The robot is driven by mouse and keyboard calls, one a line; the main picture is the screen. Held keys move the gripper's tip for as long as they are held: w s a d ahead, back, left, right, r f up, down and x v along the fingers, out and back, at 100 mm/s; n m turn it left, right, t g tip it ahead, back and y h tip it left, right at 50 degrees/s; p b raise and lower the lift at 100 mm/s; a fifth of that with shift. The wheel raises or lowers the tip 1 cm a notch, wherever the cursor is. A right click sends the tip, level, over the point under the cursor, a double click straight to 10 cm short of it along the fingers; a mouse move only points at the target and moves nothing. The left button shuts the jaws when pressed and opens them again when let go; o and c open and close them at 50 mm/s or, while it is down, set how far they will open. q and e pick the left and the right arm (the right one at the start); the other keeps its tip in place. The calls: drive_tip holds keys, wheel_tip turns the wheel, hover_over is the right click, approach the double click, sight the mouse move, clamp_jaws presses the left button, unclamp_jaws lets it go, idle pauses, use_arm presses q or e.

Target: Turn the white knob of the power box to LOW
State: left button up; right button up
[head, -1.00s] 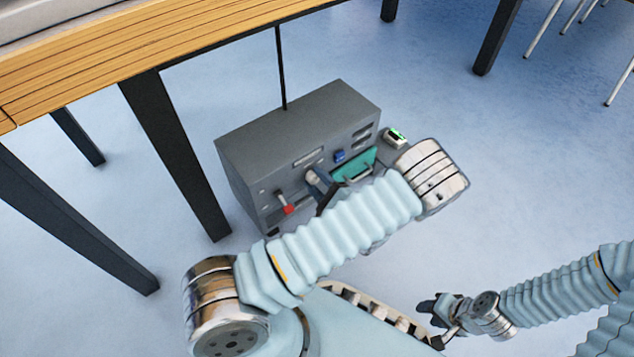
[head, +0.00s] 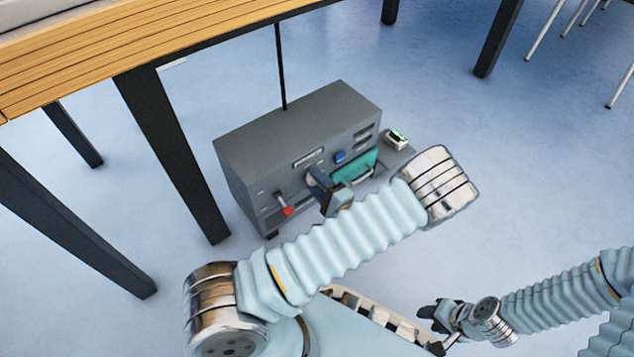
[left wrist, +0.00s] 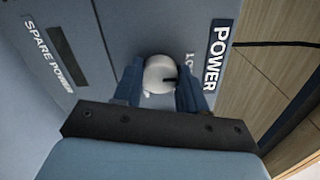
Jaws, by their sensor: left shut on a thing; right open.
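The grey power box (head: 300,120) stands on the floor beside the table. Its white knob (left wrist: 158,75) sits on the front panel below the POWER label (left wrist: 217,55) in the left wrist view. A dark pointer mark on the knob faces right, toward letters on the panel that are partly hidden by a finger. My left gripper (left wrist: 160,90) is shut on the knob, one finger on each side. In the head view my left gripper (head: 322,188) reaches the box's front, and the knob is mostly hidden there. My right gripper (head: 432,322) is open and empty, low at the right, away from the box.
A red-tipped lever (head: 286,207), a blue button (head: 340,157) and a green panel (head: 355,167) are also on the box front. A small device with a green display (head: 396,138) sits at its right. Table legs (head: 178,155) stand to the left.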

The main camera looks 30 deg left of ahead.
use_arm(q)
drive_tip(key=o, duration=1.1)
drive_tip(key=shift+c, duration=0.2)
drive_tip(key=p+v, duration=0.1)
drive_tip(key=v, duration=1.3)
drive_tip(key=shift+a+p, duration=0.1)
drive_tip(key=shift+p, duration=0.2)
